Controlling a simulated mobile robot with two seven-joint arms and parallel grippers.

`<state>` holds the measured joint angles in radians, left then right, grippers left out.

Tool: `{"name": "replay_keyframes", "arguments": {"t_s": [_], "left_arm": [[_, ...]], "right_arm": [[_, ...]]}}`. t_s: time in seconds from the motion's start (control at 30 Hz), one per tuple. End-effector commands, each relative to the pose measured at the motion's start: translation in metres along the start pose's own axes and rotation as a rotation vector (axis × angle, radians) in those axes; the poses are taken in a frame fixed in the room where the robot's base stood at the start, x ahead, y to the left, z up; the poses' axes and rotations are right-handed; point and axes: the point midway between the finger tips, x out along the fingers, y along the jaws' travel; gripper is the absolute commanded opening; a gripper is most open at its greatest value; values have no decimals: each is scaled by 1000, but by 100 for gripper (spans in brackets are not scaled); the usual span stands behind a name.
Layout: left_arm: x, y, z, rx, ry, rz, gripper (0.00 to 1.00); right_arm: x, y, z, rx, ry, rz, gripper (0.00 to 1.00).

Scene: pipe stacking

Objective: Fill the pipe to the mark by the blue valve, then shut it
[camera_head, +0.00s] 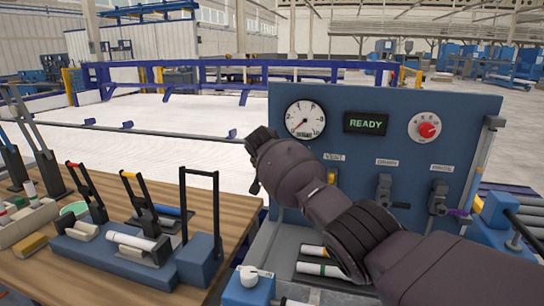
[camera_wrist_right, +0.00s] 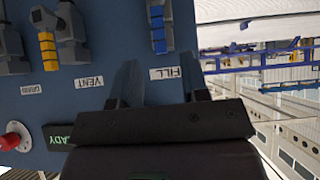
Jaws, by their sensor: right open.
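The blue valve (camera_wrist_right: 157,28) sits beside its FILL label in the right wrist view. My arm hides it in the head view. My right gripper (camera_wrist_right: 163,88) is open and empty, its fingers close to the FILL label and apart from the blue handle. In the head view the right gripper (camera_head: 258,150) is in front of the panel's left side, fingers mostly hidden. The gauge (camera_head: 305,118) has a needle toward the lower left. I cannot tell any fill mark. My left gripper is out of view.
The blue panel (camera_head: 455,115) carries a READY display (camera_head: 366,123), a red knob (camera_head: 428,128) and a yellow valve (camera_head: 333,176). The wooden table (camera_head: 100,285) at left bears clamps and a blue fixture (camera_head: 200,262). A white knob (camera_head: 250,276) stands in front of the panel.

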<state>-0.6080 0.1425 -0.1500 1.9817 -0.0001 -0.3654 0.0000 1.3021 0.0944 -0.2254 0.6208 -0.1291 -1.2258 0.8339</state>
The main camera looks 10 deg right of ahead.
Motion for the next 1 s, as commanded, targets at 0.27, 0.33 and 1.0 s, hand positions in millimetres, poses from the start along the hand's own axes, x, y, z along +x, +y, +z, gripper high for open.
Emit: {"name": "replay_keyframes", "arguments": {"t_s": [0.27,0.33,1.0], "left_arm": [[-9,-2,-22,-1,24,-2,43],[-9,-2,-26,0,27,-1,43],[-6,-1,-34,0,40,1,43]], "right_arm": [[-32,-1,0,0,0,-2,42],[-37,0,0,0,-1,0,42],[-42,0,2,-1,-2,1,42]]}}
